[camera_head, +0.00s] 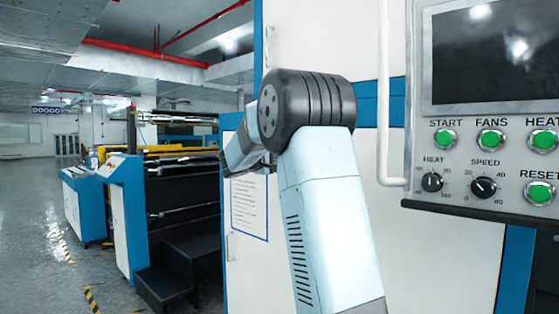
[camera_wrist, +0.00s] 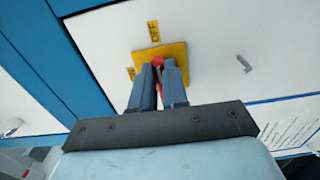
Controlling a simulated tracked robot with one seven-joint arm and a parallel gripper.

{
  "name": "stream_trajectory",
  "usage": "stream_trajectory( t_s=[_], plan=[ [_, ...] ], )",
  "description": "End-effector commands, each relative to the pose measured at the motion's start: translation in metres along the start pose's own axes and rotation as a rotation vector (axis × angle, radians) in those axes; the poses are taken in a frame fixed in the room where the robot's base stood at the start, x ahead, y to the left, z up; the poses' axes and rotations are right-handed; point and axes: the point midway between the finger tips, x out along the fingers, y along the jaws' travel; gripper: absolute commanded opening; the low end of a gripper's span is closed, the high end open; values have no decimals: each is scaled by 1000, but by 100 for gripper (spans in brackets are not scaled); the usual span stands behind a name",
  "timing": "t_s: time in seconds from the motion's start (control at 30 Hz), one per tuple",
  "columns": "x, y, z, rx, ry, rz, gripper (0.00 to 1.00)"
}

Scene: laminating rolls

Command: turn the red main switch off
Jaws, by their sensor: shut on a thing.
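The red main switch (camera_wrist: 159,63) shows in the wrist view as a small red part between my gripper's fingers. It sits on a yellow plate (camera_wrist: 176,53) fixed to a white cabinet panel. The plate has "OFF" lettering at its upper edge and another label, partly hidden, at its left. My gripper (camera_wrist: 159,72) is shut on the red switch, with both dark fingers against the plate area. Most of the switch is hidden by the fingers, so its exact angle is hard to tell. In the head view the switch and gripper tips are hidden behind my arm.
In the head view a control panel (camera_head: 483,160) with a dark screen, green buttons and black knobs stands at the right. A white vertical handle bar (camera_head: 390,100) is beside it. A paper notice (camera_head: 250,205) is on the cabinet. Open floor (camera_head: 40,210) lies at the left.

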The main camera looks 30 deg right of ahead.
Motion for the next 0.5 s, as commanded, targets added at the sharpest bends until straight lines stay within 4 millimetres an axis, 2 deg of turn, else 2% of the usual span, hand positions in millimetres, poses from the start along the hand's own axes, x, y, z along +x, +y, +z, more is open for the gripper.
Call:
stream_trajectory(
  t_s=[0.03,0.3,0.33,0.5],
  plan=[
    [0,-6,1,-4,-4,-8,0],
    [1,-6,1,-5,-5,-9,0],
    [1,-7,1,-5,-5,-9,17],
    [1,-5,1,-4,-4,-7,33]
  ],
)
